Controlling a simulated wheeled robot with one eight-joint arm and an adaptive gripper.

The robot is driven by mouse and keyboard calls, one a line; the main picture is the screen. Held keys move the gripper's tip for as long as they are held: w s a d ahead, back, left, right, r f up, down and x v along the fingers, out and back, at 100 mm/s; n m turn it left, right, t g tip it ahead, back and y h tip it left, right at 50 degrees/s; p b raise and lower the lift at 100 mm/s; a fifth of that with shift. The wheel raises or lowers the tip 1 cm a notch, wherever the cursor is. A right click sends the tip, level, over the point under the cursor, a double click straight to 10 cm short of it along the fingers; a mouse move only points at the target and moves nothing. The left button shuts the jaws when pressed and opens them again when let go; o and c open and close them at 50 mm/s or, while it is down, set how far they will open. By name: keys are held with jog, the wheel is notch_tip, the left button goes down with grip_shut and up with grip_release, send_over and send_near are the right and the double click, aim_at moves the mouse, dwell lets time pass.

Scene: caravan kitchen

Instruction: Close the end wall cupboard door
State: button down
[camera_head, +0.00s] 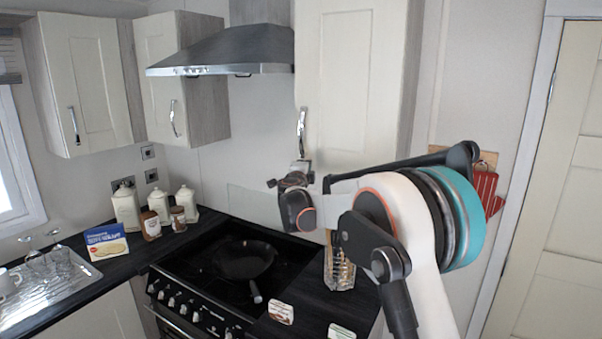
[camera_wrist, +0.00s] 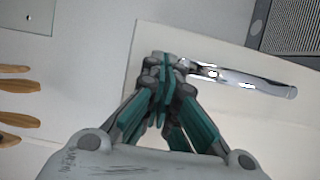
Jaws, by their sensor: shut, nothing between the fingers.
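The cream cupboard door (camera_head: 352,85) beside the cooker hood has a chrome bar handle (camera_head: 301,132) low at its left edge. The door looks flush or nearly flush with its cabinet; I cannot tell whether a small gap remains. My gripper (camera_head: 301,168) is just below the handle at the door's lower left corner. In the wrist view, my gripper (camera_wrist: 165,68) is shut and empty, with its tips over the door (camera_wrist: 215,50) close to the near end of the handle (camera_wrist: 245,80). I cannot tell whether the tips touch the door.
The cooker hood (camera_head: 225,52) is just left of the door. Two more cream cupboards (camera_head: 88,80) (camera_head: 160,70) hang at left. Wooden utensils (camera_wrist: 18,100) show in the wrist view.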

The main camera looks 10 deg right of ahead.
jog(key=shift+w+d+r, duration=0.3)
jog(key=shift+w+d, duration=0.25)
jog(key=shift+w, duration=0.2)
jog(key=shift+d, duration=0.1)
